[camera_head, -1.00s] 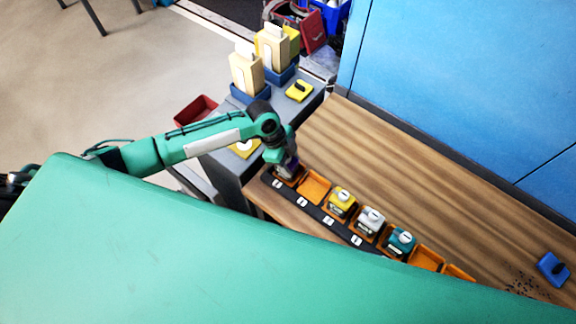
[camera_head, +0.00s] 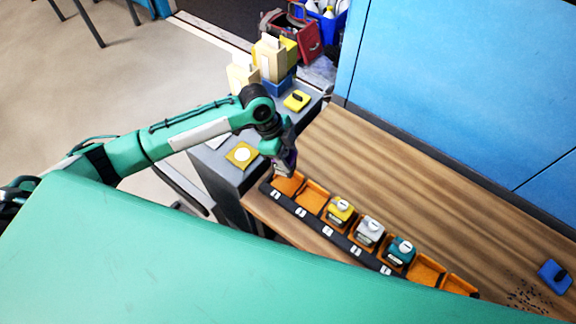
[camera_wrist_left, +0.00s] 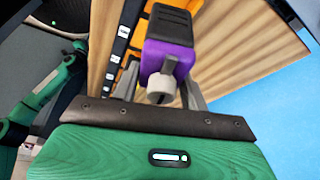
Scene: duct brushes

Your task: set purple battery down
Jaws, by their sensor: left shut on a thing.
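My left gripper (camera_head: 284,166) is shut on the purple battery (camera_wrist_left: 170,62), held between its two fingers in the left wrist view. The battery is purple with a black end and a pale round knob facing the wrist. In the head view, the battery (camera_head: 291,158) is mostly hidden by the gripper, above the far-left end of the rack. The black rack (camera_head: 315,228) has orange bays and white labels. Its far-left bay (camera_head: 288,184) and the bay beside it (camera_head: 313,196) look empty. My right gripper is not in view.
Yellow (camera_head: 341,209), grey (camera_head: 369,231) and teal (camera_head: 399,251) batteries sit in middle bays. Two bays at the near right end look empty. A blue block (camera_head: 554,273) lies on the wooden bench (camera_head: 420,185), otherwise largely clear. A grey cabinet (camera_head: 225,176) stands left.

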